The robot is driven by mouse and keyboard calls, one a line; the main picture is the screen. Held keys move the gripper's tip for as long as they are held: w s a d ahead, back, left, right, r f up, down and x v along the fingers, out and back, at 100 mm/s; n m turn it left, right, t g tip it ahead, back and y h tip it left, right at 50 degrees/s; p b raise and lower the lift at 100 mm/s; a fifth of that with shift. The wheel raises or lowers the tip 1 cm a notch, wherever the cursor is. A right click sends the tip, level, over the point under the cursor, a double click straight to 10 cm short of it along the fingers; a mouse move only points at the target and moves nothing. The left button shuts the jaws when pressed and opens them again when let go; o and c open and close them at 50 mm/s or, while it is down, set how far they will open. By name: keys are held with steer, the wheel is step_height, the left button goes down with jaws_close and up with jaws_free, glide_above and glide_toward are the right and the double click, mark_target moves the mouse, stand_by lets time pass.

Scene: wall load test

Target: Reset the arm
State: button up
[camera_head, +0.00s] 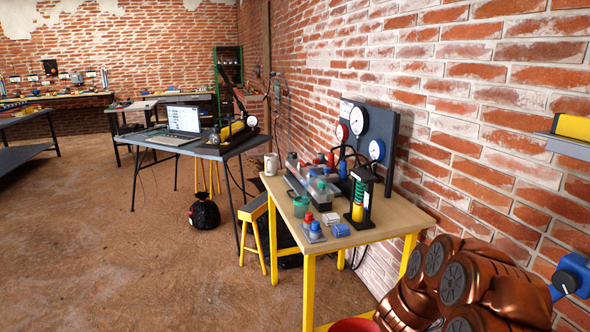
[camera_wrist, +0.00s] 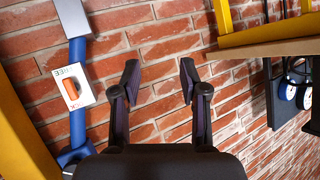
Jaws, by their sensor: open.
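My gripper (camera_wrist: 158,80) shows in the wrist view with its two dark fingers spread apart. Nothing is between them, and the brick wall is behind. My copper-coloured arm links (camera_head: 470,285) fill the lower right of the head view, folded close together beside the wall. I cannot make out the gripper in the head view.
A wooden-topped table (camera_head: 395,225) with yellow legs stands left of my arm, bearing gauges and small parts. A brick wall (camera_head: 480,130) runs along the right. A blue post (camera_wrist: 77,100) with a white label is beside my gripper. Open floor (camera_head: 150,270) lies left.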

steer(key=a+r+n+y, duration=0.2)
steer(key=a+y, duration=0.1)
steer(key=a, duration=0.4)
steer(key=a+r+n+y, duration=0.2)
steer(key=a+r+y, duration=0.1)
steer(key=a, duration=0.4)
steer(key=s+a+r+n+g+y, duration=0.1)
steer(key=s+a+r+n+y, duration=0.15)
steer(key=s+a, duration=0.3)
steer(key=s+a+r+n+g+y, duration=0.1)
steer(key=s+a+n+g+y, duration=0.15)
steer(key=s+a, duration=0.35)
steer(key=s+d+r+n+g+h, duration=0.1)
steer(key=s+d+r+g, duration=0.15)
steer(key=s, duration=0.95)
steer(key=s+d+r+n+g, duration=0.1)
steer(key=s+g, duration=0.2)
steer(key=s, duration=0.8)
steer(key=s+d+r+n+g+h, duration=0.1)
steer(key=s+d+r+g, duration=0.15)
steer(key=s, duration=0.95)
steer(key=s+p+v, duration=0.1)
steer(key=p+v, duration=1.3)
steer(key=shift+s+a+r, duration=0.25)
steer(key=shift+s+a, duration=0.15)
steer(key=shift+t, duration=0.25)
